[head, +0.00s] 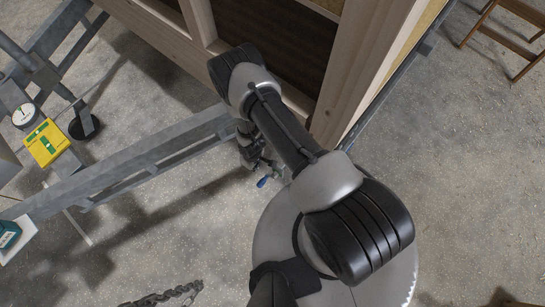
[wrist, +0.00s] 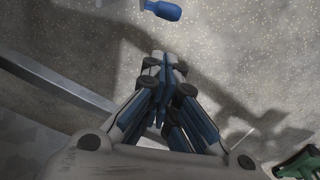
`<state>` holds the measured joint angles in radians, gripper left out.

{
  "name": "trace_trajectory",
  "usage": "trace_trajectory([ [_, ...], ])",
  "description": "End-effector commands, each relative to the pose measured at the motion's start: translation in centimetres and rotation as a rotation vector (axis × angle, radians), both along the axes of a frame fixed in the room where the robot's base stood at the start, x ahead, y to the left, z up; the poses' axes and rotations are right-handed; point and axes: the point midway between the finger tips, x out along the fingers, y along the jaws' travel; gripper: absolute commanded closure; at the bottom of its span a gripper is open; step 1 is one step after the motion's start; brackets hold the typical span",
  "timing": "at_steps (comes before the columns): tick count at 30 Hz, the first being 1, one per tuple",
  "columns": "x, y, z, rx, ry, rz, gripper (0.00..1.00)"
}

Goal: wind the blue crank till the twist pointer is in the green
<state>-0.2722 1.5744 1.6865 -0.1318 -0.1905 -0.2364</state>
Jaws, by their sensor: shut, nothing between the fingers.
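The blue crank handle (head: 263,182) shows small in the head view, just below my gripper (head: 253,161) and beside the metal frame. In the wrist view the blue handle (wrist: 162,10) lies at the top edge, ahead of the fingertips and apart from them in the picture. My gripper (wrist: 165,68) is shut with nothing in it. A yellow box with green marks (head: 47,143) and a round white dial (head: 24,115) stand at the far left. I cannot make out a twist pointer or its reading. My arm hides part of the crank's mounting.
A grey metal trailer beam (head: 150,165) runs from lower left towards the crank. The wooden hut frame (head: 345,85) rises behind my arm. A teal box (head: 8,234) sits at the left edge. A chain (head: 165,297) lies below.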

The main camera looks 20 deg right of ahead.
Motion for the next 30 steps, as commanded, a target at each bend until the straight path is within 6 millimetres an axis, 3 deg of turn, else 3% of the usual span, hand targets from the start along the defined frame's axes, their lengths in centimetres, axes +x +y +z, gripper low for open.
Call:
trace_trajectory([
  [5, -0.3, 0.3, -1.0, 0.0, 0.003, -0.05, 1.0],
  [19, 0.3, 0.7, -10.6, 0.0, 0.004, -0.045, 1.0],
  [24, -0.8, -0.1, -12.4, -0.001, 0.004, -0.047, 1.0],
  [30, -1.3, -0.4, -13.3, -0.001, 0.003, -0.045, 1.0],
])
